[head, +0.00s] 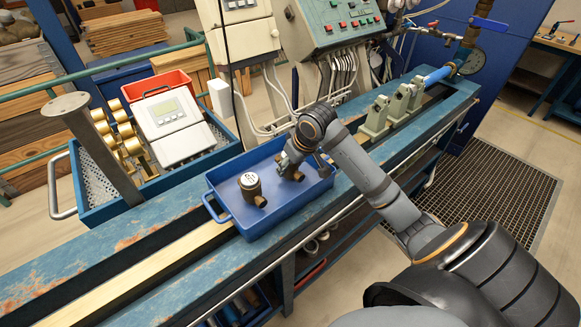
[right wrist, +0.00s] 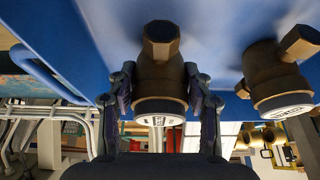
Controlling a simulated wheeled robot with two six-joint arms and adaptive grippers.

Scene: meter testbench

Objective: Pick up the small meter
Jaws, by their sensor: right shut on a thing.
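A blue tray (head: 262,218) on the bench holds two brass-brown meters. One meter (head: 251,187) with a white round dial stands upright in the left part of the tray, free of any gripper. The other meter (head: 291,172) is to its right, its top hidden by my right gripper (head: 291,160). In the right wrist view the fingers lie on both sides of this held meter's body (right wrist: 160,75), and its pale dial faces the palm. The free meter (right wrist: 275,75) is beside it, apart from the fingers. I cannot tell whether the held meter still touches the tray floor. My left gripper is not in view.
A blue crate (head: 95,215) with brass parts and a white display device (head: 170,125) stands behind the tray at left. A control panel (head: 335,25) stands behind the bench. Grey clamps (head: 392,110) sit on the bench rail to the right. A metal post (head: 100,145) rises at left.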

